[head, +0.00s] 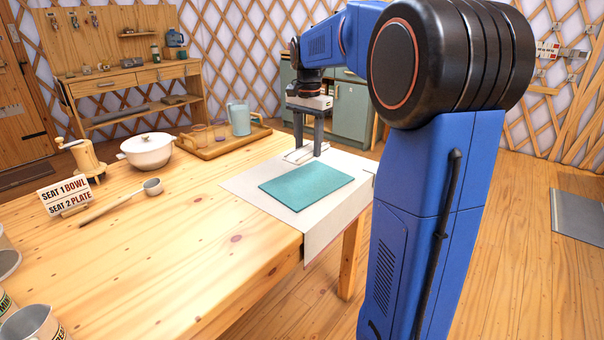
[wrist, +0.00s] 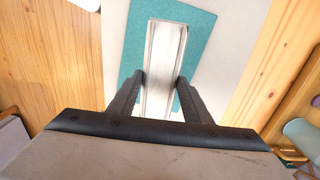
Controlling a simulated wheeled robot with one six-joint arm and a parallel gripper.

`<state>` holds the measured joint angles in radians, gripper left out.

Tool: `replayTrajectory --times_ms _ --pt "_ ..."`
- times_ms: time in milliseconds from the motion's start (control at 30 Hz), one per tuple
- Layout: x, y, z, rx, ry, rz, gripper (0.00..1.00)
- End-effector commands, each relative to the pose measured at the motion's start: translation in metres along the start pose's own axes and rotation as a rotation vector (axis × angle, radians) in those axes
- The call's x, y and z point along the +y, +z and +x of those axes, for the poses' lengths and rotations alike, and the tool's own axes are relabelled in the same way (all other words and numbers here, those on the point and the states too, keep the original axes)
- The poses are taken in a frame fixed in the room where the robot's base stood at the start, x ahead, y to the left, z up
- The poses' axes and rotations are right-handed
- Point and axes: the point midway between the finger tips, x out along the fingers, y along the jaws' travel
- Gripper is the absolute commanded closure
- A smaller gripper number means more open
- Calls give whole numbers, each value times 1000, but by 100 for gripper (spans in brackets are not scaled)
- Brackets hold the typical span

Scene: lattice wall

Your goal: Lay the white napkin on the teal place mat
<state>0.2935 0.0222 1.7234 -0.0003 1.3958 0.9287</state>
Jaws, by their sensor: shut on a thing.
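The white napkin (head: 298,155) is a narrow folded strip, held between the fingers of my gripper (head: 308,152). In the wrist view my gripper (wrist: 163,80) is shut on the napkin (wrist: 165,50), one finger on each long side. The teal place mat (head: 306,186) lies flat on a pale cloth on the table. In the head view the napkin shows low, just past the mat's far edge. In the wrist view it overlaps the mat (wrist: 200,30) lengthwise. I cannot tell whether it touches anything below.
The pale cloth (head: 245,180) hangs over the table's right edge. A tray (head: 222,146) with a blue jug (head: 239,119) and cups stands behind. A white pot (head: 147,151), a ladle (head: 122,200) and a seat sign (head: 66,195) are at left.

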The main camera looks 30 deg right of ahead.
Motion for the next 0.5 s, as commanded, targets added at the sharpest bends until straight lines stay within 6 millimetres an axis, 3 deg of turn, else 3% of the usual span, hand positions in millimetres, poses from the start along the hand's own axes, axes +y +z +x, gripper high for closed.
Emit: replayTrajectory --times_ms 200,500 --pt "0 0 38 -2 3 0 77" --pt "0 0 60 -1 1 0 77"
